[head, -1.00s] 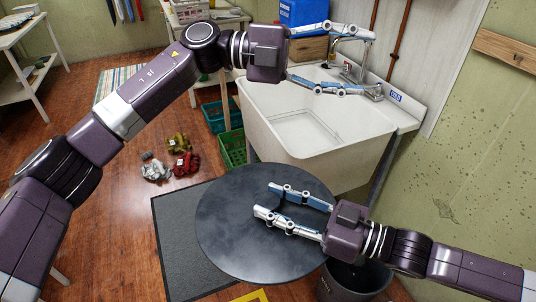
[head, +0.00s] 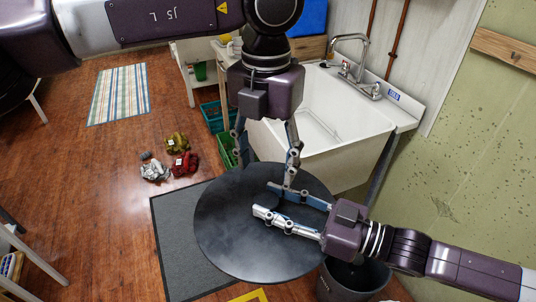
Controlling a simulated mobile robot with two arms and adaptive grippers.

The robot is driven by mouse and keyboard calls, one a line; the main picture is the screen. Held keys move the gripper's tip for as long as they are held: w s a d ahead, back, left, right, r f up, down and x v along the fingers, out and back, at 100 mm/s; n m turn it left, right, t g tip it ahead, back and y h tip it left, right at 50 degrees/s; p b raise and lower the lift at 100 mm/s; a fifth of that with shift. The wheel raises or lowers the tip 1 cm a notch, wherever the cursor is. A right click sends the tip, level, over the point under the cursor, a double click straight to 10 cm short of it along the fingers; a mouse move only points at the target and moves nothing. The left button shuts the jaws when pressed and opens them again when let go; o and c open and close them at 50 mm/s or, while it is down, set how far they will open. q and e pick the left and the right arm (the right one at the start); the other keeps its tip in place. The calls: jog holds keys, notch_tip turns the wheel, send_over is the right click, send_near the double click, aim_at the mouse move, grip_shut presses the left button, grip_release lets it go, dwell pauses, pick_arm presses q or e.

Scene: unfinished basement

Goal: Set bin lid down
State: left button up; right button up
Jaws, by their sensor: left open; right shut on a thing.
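The bin lid (head: 232,235) is a large round dark disc in the middle of the head view. My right gripper (head: 266,199) lies over the lid's face, shut on it; the exact part between its fingers is hard to make out. The dark bin (head: 356,283) stands at the bottom right, partly hidden under my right gripper and arm. My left gripper (head: 264,172) is open and points down over the lid's far edge. I cannot tell whether its fingertips touch the lid.
A white utility sink (head: 345,160) stands behind the lid. Green crates (head: 227,150) sit beside it. A grey mat (head: 175,225) lies on the floor left of the lid. A striped rug (head: 118,94) is farther back.

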aim_at(267, 199)
pick_arm(q)
notch_tip(267, 199, down, 11)
jog(key=shift+r, duration=0.15)
dwell(0.4)
jog(key=c, duration=1.2)
jog(key=shift+c, duration=0.9)
pick_arm(e)
jog(key=o, duration=1.4)
